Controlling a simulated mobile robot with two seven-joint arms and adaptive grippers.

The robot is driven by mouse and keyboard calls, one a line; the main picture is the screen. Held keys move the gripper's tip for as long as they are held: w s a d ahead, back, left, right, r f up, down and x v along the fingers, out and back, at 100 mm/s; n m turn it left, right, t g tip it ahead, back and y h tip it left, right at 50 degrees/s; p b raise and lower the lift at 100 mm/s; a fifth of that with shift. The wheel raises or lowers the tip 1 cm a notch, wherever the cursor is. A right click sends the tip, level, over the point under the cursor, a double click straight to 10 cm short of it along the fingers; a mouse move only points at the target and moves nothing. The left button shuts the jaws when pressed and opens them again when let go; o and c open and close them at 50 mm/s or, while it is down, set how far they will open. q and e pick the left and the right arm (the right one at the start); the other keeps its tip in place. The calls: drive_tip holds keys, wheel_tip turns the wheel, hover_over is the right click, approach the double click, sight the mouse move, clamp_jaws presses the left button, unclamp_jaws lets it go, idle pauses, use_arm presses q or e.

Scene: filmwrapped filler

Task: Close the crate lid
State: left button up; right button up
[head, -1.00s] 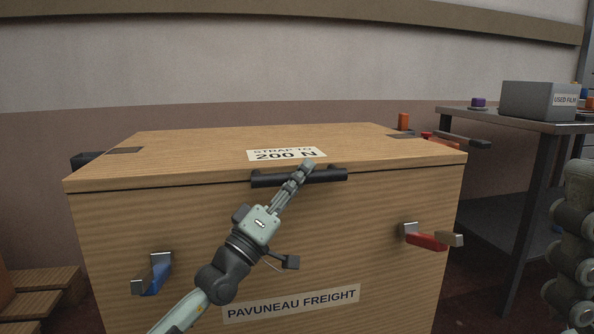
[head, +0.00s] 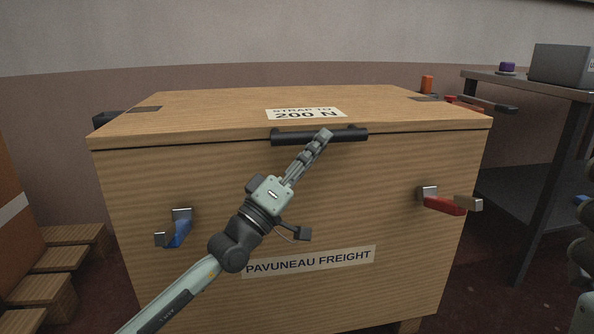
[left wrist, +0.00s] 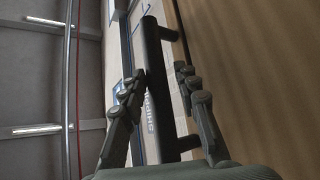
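The wooden crate (head: 300,220) stands in front of me with its lid (head: 200,110) lying flat across the top. A thin dark seam runs under the lid's front edge; I cannot tell whether a small gap remains. A black bar handle (head: 345,134) is on the lid's front edge. My left gripper (head: 324,136) is at this handle, its fingers overlapping the bar. In the left wrist view the gripper (left wrist: 158,80) has its fingers apart on both sides of the handle bar (left wrist: 154,70), with space visible on the right side. My right gripper is out of view.
A blue latch (head: 180,232) and a red latch (head: 443,204) stick out from the crate front. A dark table (head: 540,90) with a grey box (head: 563,66) stands at right.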

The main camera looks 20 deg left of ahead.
use_arm(q)
drive_tip(key=v, duration=1)
drive_tip(key=shift+s, duration=0.1)
